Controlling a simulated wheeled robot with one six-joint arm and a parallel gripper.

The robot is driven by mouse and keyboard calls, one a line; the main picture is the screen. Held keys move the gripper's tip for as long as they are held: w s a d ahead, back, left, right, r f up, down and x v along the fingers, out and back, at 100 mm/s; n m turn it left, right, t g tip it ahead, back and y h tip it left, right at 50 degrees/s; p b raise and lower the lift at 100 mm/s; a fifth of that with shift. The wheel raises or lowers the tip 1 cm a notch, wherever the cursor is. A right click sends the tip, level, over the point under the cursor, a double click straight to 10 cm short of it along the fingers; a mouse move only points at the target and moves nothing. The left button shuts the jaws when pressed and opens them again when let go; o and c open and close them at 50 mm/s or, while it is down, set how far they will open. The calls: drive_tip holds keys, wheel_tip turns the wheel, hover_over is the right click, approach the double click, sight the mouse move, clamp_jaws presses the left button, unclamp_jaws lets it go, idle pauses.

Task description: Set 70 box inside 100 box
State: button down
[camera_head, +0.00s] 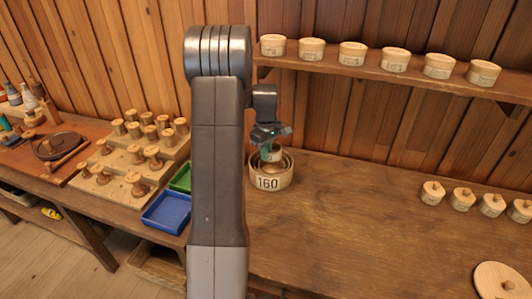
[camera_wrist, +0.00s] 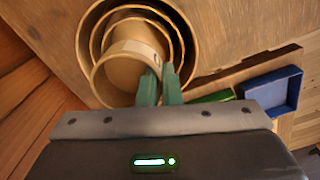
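The large round wooden box marked 160 (camera_head: 270,183) stands on the bench with smaller round boxes nested in it. In the wrist view its rim (camera_wrist: 84,42) surrounds at least one more ring (camera_wrist: 124,13). A small pale box (camera_wrist: 118,72), seemingly the 70 box, is nearest the camera and overlaps the nested rims; its number is not readable. My gripper (camera_wrist: 160,80) has its green fingers on either side of this box's wall and seems shut on it. In the head view my gripper (camera_head: 269,147) is right over the nest. I cannot read a 100 mark.
A blue tray (camera_head: 167,212) and a green tray (camera_head: 181,178) lie left of the nest. Wooden spools stand on a stepped rack (camera_head: 140,155). Several lidded boxes line the shelf (camera_head: 400,77) above, and small knobbed pieces (camera_head: 462,199) stand at right. The bench between is clear.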

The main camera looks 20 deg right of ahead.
drive_tip(key=shift+f, duration=0.15)
drive_tip(key=shift+f+b, duration=0.65)
drive_tip(key=shift+f, duration=0.2)
drive_tip(key=shift+f, duration=0.3)
drive_tip(key=shift+f+b, duration=0.65)
drive_tip(key=shift+f, duration=0.1)
drive_tip(key=shift+f, duration=0.2)
idle(0.3)
drive_tip(key=c, duration=1.1)
unclamp_jaws()
drive_tip(key=shift+c, duration=0.2)
drive_tip(key=shift+r, duration=0.2)
